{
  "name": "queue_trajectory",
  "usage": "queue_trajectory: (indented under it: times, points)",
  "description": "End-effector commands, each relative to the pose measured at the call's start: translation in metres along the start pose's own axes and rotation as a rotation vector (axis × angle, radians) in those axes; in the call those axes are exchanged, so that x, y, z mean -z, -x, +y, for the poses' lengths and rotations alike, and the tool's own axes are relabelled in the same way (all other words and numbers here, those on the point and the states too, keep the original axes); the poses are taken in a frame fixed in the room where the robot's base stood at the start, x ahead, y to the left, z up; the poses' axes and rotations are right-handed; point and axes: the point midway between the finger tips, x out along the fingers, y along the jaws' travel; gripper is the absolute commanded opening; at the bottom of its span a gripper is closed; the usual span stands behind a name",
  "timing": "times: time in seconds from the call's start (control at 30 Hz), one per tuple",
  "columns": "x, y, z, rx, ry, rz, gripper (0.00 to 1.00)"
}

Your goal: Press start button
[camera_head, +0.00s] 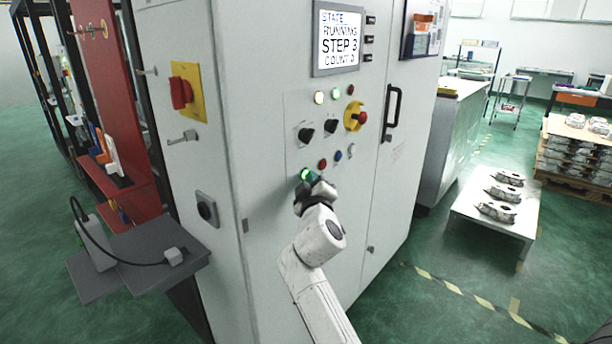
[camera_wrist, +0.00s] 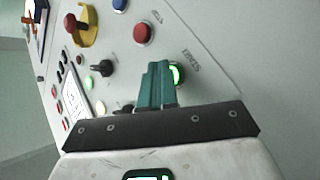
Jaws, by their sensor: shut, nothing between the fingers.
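The start button (camera_head: 305,174) glows green at the lower left of the button panel on the grey cabinet. In the wrist view the lit green button (camera_wrist: 177,74) shows just right of my fingertips, beside the printed word START. My gripper (camera_head: 316,179) is at the panel, its green fingers (camera_wrist: 155,76) shut together and empty. The fingers partly cover the button, and I cannot tell whether they touch it. The cabinet screen (camera_head: 338,40) reads STATE RUNNING, STEP 3, with a count line below.
A red button (camera_head: 322,164) and a blue button (camera_head: 338,155) sit close to the right. Black knobs (camera_head: 306,133) and a red-and-yellow emergency stop (camera_head: 356,116) are above. A door handle (camera_head: 392,106) juts out at the right. A white table with castings (camera_head: 488,222) stands further right.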

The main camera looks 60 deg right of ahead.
Motion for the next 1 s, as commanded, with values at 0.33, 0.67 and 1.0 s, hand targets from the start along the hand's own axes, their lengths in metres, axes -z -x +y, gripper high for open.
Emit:
queue_trajectory:
  times: [0.33,0.67,1.0]
  points:
    - [-0.007,0.010,0.007,0.001,-0.001,0.001,0.00]
    - [-0.008,0.012,0.008,0.001,0.000,0.000,0.00]
    - [-0.020,0.029,0.021,0.000,0.000,-0.001,0.00]
